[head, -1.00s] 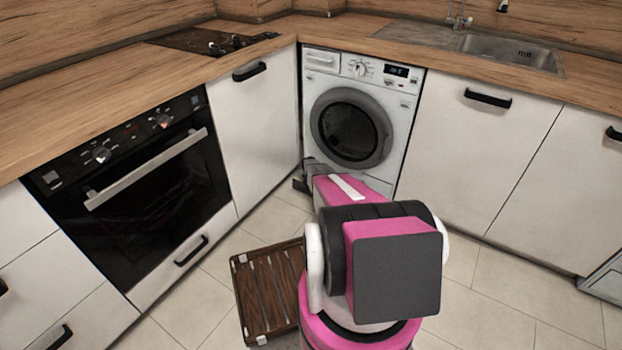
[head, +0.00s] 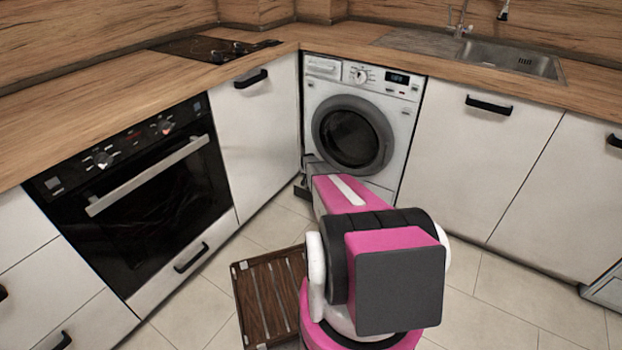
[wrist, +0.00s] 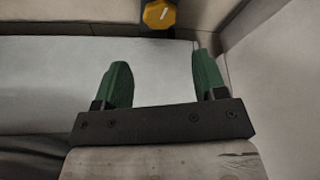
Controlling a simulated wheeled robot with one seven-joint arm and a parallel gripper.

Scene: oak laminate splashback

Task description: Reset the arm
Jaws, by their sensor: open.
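My arm reaches forward from the bottom of the head view toward the corner. Its pink and black links hide most of the gripper in that view. In the wrist view my gripper (wrist: 160,75) shows two green fingers standing wide apart, with nothing between them. A pale flat surface lies behind the fingers.
A white washing machine (head: 392,106) stands in the corner, its round door shut. A black oven (head: 150,205) is at left, also shut. White cabinets (head: 480,165) line the right. A brown slatted rack (head: 240,290) lies on the tiled floor beside my base. Bare tiles (head: 480,320) show at lower right.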

